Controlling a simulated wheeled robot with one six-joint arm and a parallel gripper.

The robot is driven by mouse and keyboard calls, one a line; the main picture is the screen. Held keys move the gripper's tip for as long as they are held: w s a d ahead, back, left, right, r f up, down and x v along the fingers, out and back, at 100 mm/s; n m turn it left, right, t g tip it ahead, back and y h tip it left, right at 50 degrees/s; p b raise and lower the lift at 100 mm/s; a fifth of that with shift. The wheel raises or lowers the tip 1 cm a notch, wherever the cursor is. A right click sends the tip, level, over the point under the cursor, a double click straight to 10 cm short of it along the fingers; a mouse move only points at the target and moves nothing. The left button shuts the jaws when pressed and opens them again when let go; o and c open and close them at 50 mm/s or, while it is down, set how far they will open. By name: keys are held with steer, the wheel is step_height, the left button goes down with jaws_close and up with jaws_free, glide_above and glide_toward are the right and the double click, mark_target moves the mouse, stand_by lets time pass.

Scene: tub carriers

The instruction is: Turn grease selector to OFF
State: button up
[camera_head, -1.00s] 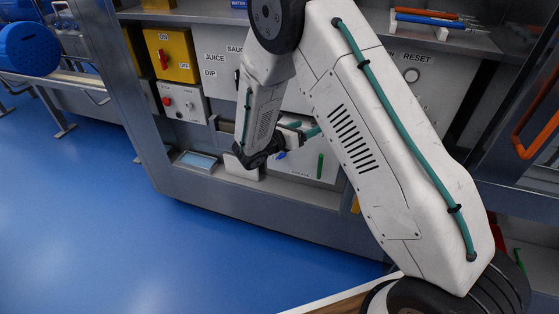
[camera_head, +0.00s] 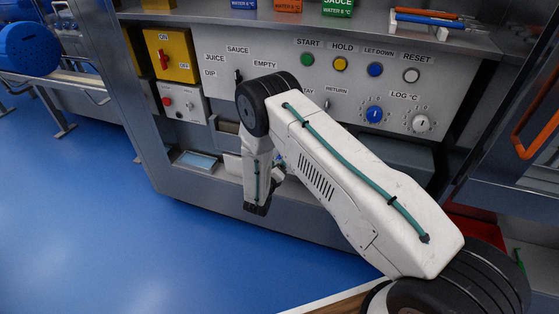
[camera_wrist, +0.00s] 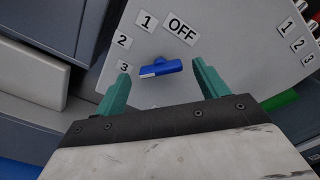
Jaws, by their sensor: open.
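The grease selector (camera_wrist: 161,69) is a small blue handle with a pale edge on one side, in the wrist view. It sits on a light panel (camera_wrist: 225,45) with labels 1, 2, 3 and OFF around it. The pale-edged end of the handle lies toward the 3 label (camera_wrist: 124,67); the OFF label (camera_wrist: 181,29) is above and right of the handle. My gripper (camera_wrist: 160,82) is open, its two teal fingers on either side of the handle with gaps, not visibly touching it. In the head view my arm hides most of the selector.
A second set of labels 1, 2, 3 (camera_wrist: 297,44) and a green part (camera_wrist: 281,100) lie to the right in the wrist view. The head view shows the control panel (camera_head: 225,60) with buttons and knobs above my arm, and a yellow switch box (camera_head: 175,55). Open blue floor (camera_head: 90,220) lies left.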

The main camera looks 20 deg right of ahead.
steer(key=shift+x, duration=0.85)
steer(key=c, duration=1)
